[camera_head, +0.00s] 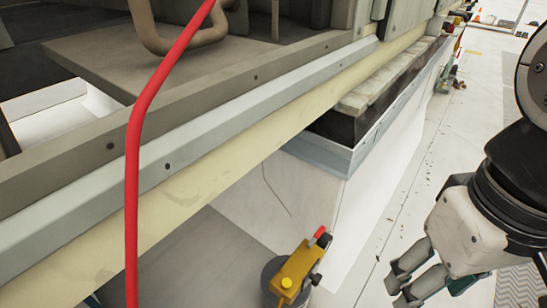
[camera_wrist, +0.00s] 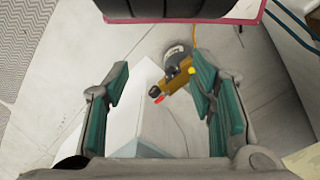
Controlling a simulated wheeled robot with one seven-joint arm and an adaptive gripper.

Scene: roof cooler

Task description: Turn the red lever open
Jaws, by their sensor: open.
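The red lever (camera_head: 320,231) is a small red piece at the upper end of a yellow fitting (camera_head: 298,270), low in the middle of the head view. The fitting sits on a grey round body (camera_head: 272,278) on the floor. In the wrist view the red lever (camera_wrist: 160,99) shows beside dark knobs, with the yellow fitting (camera_wrist: 178,83) behind it. My gripper (camera_head: 402,287) is to the right of the lever in the head view, apart from it. In the wrist view my gripper (camera_wrist: 160,80) is open and empty, with the lever beyond and between its green-padded fingers.
A red hose (camera_head: 133,170) hangs down the left of the head view. A long ledge with a pale beam (camera_head: 210,160) crosses above the floor. A white box-like wall (camera_head: 350,215) stands behind the fitting. Pale floor (camera_head: 400,215) is open between the wall and my arm.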

